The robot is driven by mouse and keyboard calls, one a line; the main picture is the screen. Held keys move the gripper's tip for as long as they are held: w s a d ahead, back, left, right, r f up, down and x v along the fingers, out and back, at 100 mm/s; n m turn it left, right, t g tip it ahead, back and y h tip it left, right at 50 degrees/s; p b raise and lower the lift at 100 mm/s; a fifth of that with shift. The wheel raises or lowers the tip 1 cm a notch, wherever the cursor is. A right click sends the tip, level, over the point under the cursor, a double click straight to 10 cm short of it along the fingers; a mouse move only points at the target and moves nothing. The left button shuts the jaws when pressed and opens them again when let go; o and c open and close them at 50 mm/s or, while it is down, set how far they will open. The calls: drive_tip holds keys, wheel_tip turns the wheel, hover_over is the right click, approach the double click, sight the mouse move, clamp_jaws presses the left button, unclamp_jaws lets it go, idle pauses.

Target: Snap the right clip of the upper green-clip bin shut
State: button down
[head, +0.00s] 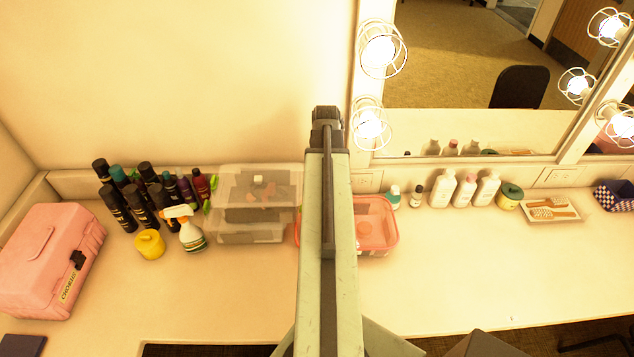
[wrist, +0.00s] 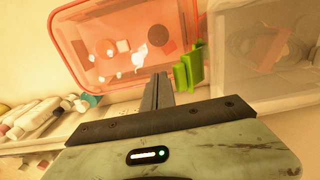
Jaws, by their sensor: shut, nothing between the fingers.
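The clear upper green-clip bin (head: 235,184) sits stacked on another clear bin (head: 250,236) at the back of the counter, left of my arm. A green clip (head: 213,184) shows on its left side. In the wrist view a green clip (wrist: 188,71) stands out beside the wall of a clear bin (wrist: 222,84); whether it is latched I cannot tell. My gripper (wrist: 160,82) is shut and empty, its tips just left of that clip in this view. A gap or contact is unclear. In the head view my arm hides the gripper and the stack's right side.
Dark bottles (head: 120,208), a spray bottle (head: 190,236) and a yellow jar (head: 150,244) stand left. White bottles (head: 443,188) stand right.

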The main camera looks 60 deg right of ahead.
sight(301, 182)
drive_tip(key=shift+w+a+r+p, duration=0.35)
drive_tip(key=shift+w+a, duration=0.4)
drive_tip(key=shift+w, duration=0.3)
drive_tip(key=shift+w+a+r+p, duration=0.3)
drive_tip(key=shift+w+a, duration=0.45)
drive_tip(key=shift+w, duration=0.3)
drive_tip(key=shift+w+a+r+p, duration=0.35)
drive_tip(key=shift+w+a, duration=0.4)
drive_tip(key=shift+w, duration=0.3)
drive_tip(key=shift+r, duration=0.1)
drive_tip(key=r+p, duration=0.1)
drive_tip(key=p, duration=0.1)
drive_tip(key=r+p, duration=0.1)
drive_tip(key=r, duration=0.1)
drive_tip(key=s+r+p, duration=0.1)
drive_tip(key=r+p, duration=0.1)
drive_tip(key=shift+d+r+p, duration=0.25)
drive_tip(key=shift+d+p, duration=0.05)
drive_tip(key=shift+p, duration=0.05)
